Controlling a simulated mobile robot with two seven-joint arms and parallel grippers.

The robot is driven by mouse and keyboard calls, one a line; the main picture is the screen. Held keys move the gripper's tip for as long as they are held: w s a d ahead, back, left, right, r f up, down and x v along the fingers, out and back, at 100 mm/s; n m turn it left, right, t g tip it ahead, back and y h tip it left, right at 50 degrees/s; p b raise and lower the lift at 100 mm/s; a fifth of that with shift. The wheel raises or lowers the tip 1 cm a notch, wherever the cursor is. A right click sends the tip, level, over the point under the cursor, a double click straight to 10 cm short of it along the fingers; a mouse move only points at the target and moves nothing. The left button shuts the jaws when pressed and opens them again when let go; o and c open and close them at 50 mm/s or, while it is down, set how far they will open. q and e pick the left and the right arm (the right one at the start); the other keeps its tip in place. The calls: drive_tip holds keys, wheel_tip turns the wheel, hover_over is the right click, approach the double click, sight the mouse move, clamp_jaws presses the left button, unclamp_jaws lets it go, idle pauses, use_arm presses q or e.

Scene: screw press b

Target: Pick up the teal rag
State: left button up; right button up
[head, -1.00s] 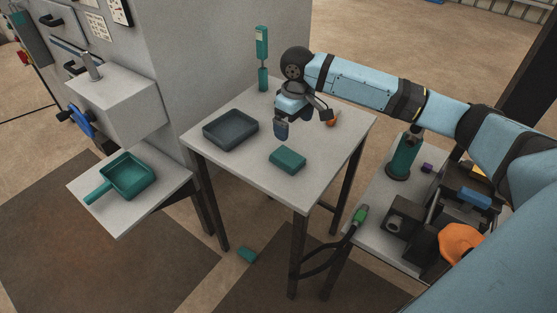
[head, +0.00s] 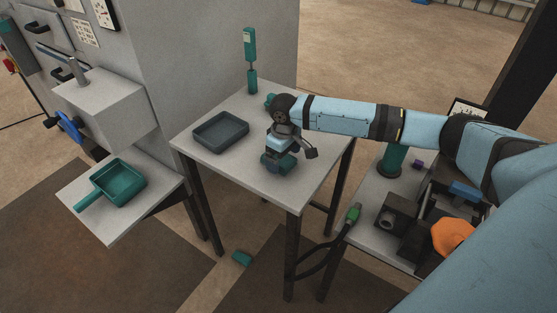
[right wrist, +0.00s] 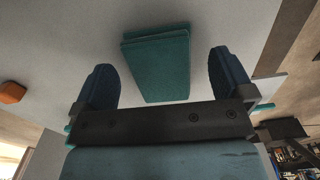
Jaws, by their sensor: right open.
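The teal rag, a flat folded block with layered edges, lies on the small grey table (head: 205,152). In the right wrist view the rag (right wrist: 157,62) lies ahead of and between the two blue fingers of my right gripper (right wrist: 168,75). The fingers are apart, with a gap on each side of the rag. In the head view my right gripper (head: 279,163) is over the rag and hides most of it. My left gripper is not in view.
A dark tray (head: 221,132) and an upright teal tool (head: 250,60) stand on the table. A teal pan (head: 118,184) sits on the press shelf. A small teal piece (head: 242,259) lies on the floor. A cluttered side bench (head: 352,247) stands at right.

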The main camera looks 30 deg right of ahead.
sight(284, 159)
drive_tip(key=shift+f, duration=0.7)
drive_tip(key=shift+c, duration=0.5)
drive_tip(key=c, duration=0.9)
drive_tip(key=shift+r, duration=0.1)
wheel_tip(284, 159, up, 20)
drive_tip(key=shift+f+p, duration=0.1)
drive_tip(key=shift+p, duration=0.6)
drive_tip(key=shift+o, duration=0.4)
